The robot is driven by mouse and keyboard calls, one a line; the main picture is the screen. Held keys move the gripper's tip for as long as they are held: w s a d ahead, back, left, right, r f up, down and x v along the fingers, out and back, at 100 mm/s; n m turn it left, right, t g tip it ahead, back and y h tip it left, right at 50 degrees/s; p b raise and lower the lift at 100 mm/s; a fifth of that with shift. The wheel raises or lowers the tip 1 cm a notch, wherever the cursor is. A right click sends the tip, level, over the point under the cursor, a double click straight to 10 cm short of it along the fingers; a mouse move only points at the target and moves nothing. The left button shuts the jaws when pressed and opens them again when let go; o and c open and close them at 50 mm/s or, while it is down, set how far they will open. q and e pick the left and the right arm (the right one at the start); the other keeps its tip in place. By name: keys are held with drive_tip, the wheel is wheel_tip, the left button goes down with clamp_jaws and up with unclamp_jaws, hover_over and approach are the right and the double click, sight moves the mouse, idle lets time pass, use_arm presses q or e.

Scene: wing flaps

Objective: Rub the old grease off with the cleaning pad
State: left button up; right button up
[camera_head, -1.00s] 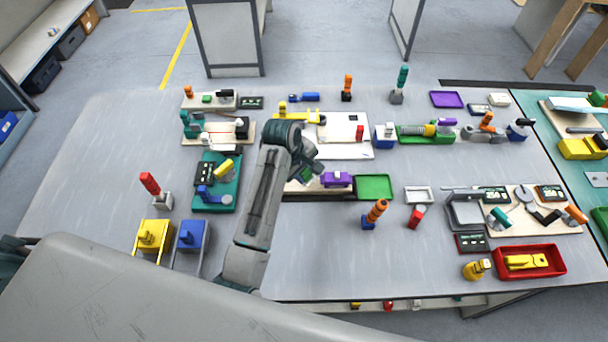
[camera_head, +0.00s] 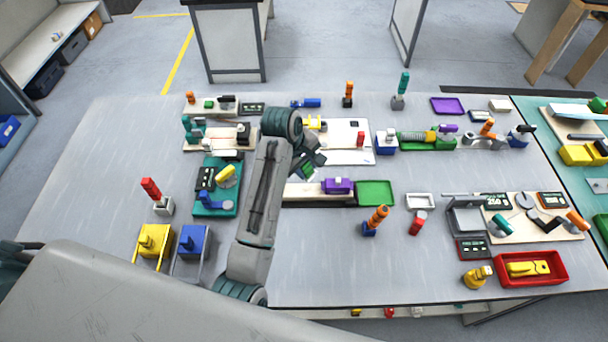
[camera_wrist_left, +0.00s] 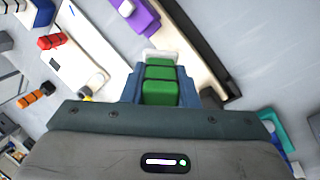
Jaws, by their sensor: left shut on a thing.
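My left gripper (camera_head: 311,164) hangs over the middle of the table and is shut on a green block with a pale tip, which looks like the cleaning pad. In the left wrist view the green block (camera_wrist_left: 160,85) sits between the two blue-grey fingers. Its pale end (camera_wrist_left: 160,55) overlaps a cream board (camera_wrist_left: 185,48) with a dark bar along one side. A purple block (camera_head: 338,186) sits on that board, beyond the pad in the wrist view. I cannot make out any grease. Whether the pad touches the board is unclear. My right gripper is not in view.
A green tray (camera_head: 375,193) lies right of the board. A white board (camera_head: 345,137) lies behind it and a teal fixture (camera_head: 216,185) stands to the left. An orange-handled tool (camera_head: 376,219) stands in front.

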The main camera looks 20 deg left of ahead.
use_arm(q)
drive_tip(key=shift+f, duration=0.1)
drive_tip(key=shift+a+f, duration=0.1)
drive_tip(key=shift+f, duration=2.9)
drive_tip(key=shift+s+f, duration=0.1)
drive_tip(key=shift+f, duration=0.35)
idle(1.0)
drive_tip(key=shift+d, duration=0.55)
drive_tip(key=shift+s+a+r, duration=0.1)
drive_tip(key=shift+s+a, duration=0.05)
drive_tip(key=shift+a, duration=1.05)
drive_tip(key=shift+w+d, duration=0.2)
drive_tip(key=shift+d, duration=0.45)
drive_tip(key=shift+w+d, duration=0.2)
drive_tip(key=shift+d, duration=0.4)
drive_tip(key=shift+s+a, duration=0.25)
drive_tip(key=shift+a, duration=0.4)
